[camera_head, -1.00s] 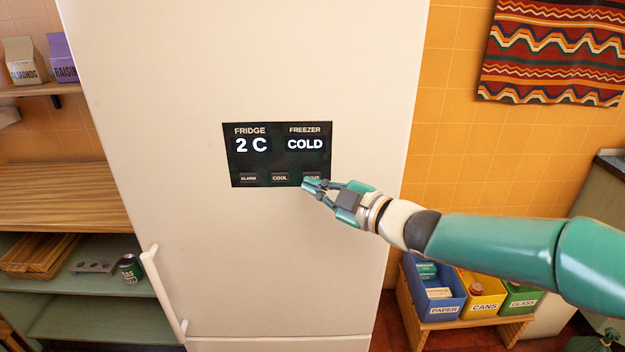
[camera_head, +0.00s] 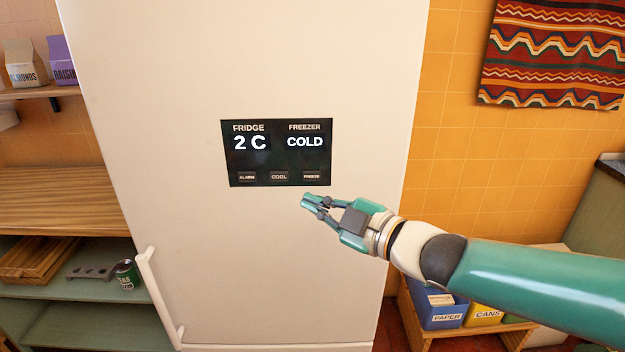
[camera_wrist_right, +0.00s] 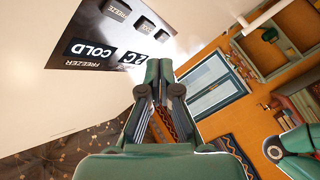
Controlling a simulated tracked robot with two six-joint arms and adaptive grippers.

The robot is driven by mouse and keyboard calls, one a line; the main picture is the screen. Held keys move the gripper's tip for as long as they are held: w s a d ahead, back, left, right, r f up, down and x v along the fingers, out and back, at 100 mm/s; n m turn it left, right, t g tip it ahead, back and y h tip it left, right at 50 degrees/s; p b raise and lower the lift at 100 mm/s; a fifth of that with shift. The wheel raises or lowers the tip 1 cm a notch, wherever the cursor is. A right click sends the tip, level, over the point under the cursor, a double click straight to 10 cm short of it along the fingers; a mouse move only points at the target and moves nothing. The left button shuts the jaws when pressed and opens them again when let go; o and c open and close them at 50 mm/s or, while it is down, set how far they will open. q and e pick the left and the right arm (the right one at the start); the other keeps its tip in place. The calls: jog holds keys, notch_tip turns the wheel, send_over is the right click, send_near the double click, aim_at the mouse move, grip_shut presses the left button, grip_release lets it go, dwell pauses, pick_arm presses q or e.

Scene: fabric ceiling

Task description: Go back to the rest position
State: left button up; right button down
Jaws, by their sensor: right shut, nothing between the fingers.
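My right gripper (camera_head: 308,202) is shut and empty in the head view, just below the FREEZE button of the fridge's black control panel (camera_head: 277,158). In the right wrist view the shut fingertips (camera_wrist_right: 159,68) point toward the panel (camera_wrist_right: 120,32), apart from its buttons. The panel reads FRIDGE 2 C and FREEZER COLD, with ALARM, COOL and FREEZE buttons in a row. The white fridge (camera_head: 250,260) fills the middle of the head view. My left gripper is not in the head view.
The fridge handle (camera_head: 160,297) sticks out at lower left. Shelves (camera_head: 60,215) with a tray and a can (camera_head: 126,274) stand left. Sorting bins (camera_head: 440,309) on a low wooden bench stand at lower right, partly hidden by my right arm.

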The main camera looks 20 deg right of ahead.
jog(key=shift+d, duration=0.1)
jog(key=a+f+m+g+h, duration=0.25)
jog(key=f+m+g, duration=0.35)
jog(key=f, duration=2.5)
jog(key=s+a+f+m+g, duration=0.2)
jog(key=s+f+m+g, duration=0.25)
jog(key=s+f, duration=0.85)
jog(key=s+f+m+g+h, duration=0.2)
jog(key=s+f+m+g, duration=0.1)
jog(key=s+f+m, duration=0.4)
jog(key=s+f, duration=0.1)
jog(key=s, duration=0.2)
jog(key=shift+s+d+f+g, duration=0.2)
jog(key=shift+d+f+g, duration=0.05)
jog(key=shift+f+g, duration=0.1)
